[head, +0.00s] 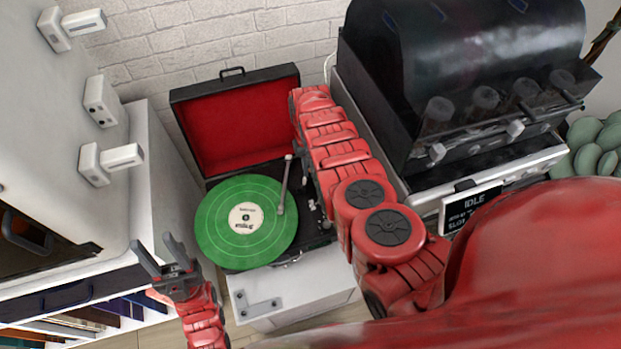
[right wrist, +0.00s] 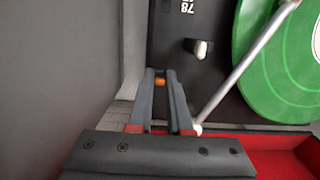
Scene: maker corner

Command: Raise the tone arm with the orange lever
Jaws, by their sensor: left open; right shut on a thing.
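The record player (head: 322,232) stands open with a green record (head: 228,225) on its platter. The silver tone arm (head: 285,185) reaches over the record; I cannot tell whether its tip touches it. It also shows in the right wrist view (right wrist: 243,75). The orange lever (right wrist: 160,83) is a small orange piece between the fingertips of my right gripper (right wrist: 160,78), which is shut on it. In the head view my red right arm hides the lever and most of that gripper. My left gripper (head: 163,256) is open and empty, left of the player.
The red-lined lid (head: 235,125) stands raised behind the record. A black-hooded machine (head: 465,70) is close on the right, and white cabinets (head: 60,130) stand on the left. The white stand (head: 300,292) has bare room in front of the player.

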